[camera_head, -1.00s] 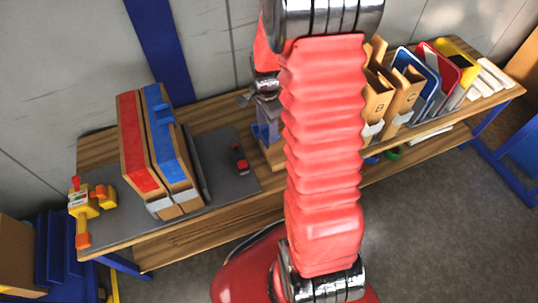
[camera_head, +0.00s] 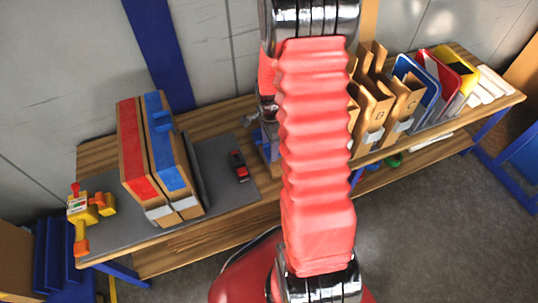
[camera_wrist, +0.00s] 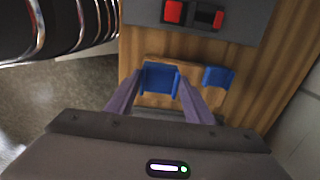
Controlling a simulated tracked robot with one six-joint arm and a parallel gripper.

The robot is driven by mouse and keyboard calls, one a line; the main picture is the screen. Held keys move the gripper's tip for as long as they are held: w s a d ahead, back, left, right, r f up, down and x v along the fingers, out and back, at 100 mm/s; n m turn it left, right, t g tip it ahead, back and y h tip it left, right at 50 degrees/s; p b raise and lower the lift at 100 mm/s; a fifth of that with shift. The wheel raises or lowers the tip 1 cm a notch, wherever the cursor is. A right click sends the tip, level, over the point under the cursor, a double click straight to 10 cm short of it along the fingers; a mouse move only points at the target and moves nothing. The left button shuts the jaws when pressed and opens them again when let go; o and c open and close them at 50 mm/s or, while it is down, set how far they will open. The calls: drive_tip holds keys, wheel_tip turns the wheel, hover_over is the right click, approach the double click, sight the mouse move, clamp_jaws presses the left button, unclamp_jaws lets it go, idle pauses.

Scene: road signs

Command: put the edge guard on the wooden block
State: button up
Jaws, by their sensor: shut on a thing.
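In the wrist view, the two fingers of my gripper (camera_wrist: 160,90) are closed on a blue edge guard (camera_wrist: 160,78), a small channel-shaped piece. It is over a light wooden block (camera_wrist: 192,66) lying on the bench; I cannot tell whether the guard touches the block. A second blue guard (camera_wrist: 217,77) is at the right end of the block, apart from my fingers. In the head view, my arm hides most of this spot. A blue piece (camera_head: 270,141) shows just left of the arm.
Tall brown packs with red (camera_head: 131,150) and blue (camera_head: 165,145) tops stand on a grey mat (camera_head: 228,190). A red-and-black item (camera_head: 239,166) lies beside them. A yellow tool (camera_head: 80,208) is at the left end. Cardboard holders (camera_head: 378,95) and framed signs (camera_head: 438,80) stand at the right.

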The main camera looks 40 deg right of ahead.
drive_tip(key=shift+f, duration=0.3)
drive_tip(key=shift+f, duration=1.9)
drive_tip(key=shift+f, duration=0.6)
drive_tip(key=o, duration=1)
drive_tip(key=shift+r, duration=0.15)
wheel_tip(320, 180, up, 13)
